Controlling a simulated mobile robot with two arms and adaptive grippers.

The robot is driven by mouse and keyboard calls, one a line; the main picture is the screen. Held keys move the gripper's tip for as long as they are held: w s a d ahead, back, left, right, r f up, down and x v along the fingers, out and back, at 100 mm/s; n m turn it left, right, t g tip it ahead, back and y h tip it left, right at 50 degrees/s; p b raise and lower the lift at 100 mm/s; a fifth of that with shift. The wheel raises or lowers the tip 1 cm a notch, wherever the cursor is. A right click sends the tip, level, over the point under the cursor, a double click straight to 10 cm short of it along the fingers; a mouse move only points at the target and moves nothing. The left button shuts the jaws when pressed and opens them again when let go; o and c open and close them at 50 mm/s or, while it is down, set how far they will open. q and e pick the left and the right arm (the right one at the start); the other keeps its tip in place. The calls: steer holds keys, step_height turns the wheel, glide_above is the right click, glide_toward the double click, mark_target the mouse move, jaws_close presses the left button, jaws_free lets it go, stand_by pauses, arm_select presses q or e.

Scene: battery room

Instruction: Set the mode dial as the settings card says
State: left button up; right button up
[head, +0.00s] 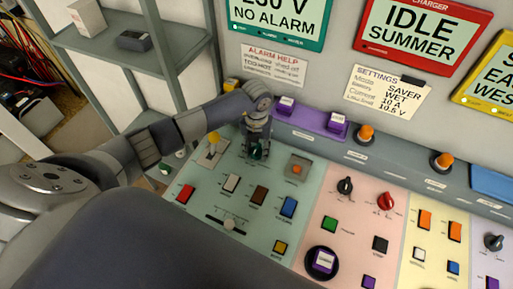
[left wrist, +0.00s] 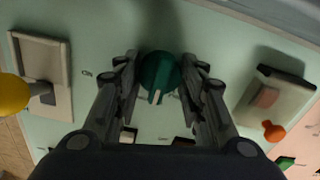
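The settings card (head: 388,91) on the wall reads SAVER, WET, 10 A and 10.5 V, with Mode on its top line. My left gripper (head: 257,152) is at a green dial on the pale green panel. In the left wrist view the dial (left wrist: 158,76) sits between the fingertips (left wrist: 160,72), which appear to touch both sides. Its white pointer mark faces down in that view. A black dial (head: 345,186) and a red dial (head: 386,202) are on the pink panel. The small dial labels are unreadable. My right gripper is not in view.
A toggle with a yellow knob (head: 213,138) and an orange-knobbed switch (head: 296,168) flank the left gripper. Several coloured buttons and a slider (head: 229,224) are nearer. The red-framed screen (head: 418,34) reads IDLE SUMMER. A purple ledge (head: 308,120) runs behind.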

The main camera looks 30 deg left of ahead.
mark_target(256, 148)
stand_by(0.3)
arm_select(q)
steer(key=shift+f+m+b, duration=0.15)
steer(key=shift+m+b, duration=0.65)
steer(key=shift+b, duration=0.25)
steer(key=m+b, duration=0.4)
steer(key=shift+a, duration=0.1)
steer(key=shift+m+b, duration=1.7)
steer(key=shift+b, duration=0.1)
steer(key=shift+r, duration=0.2)
steer(key=o, duration=1.1)
step_height(256, 148, up, 12)
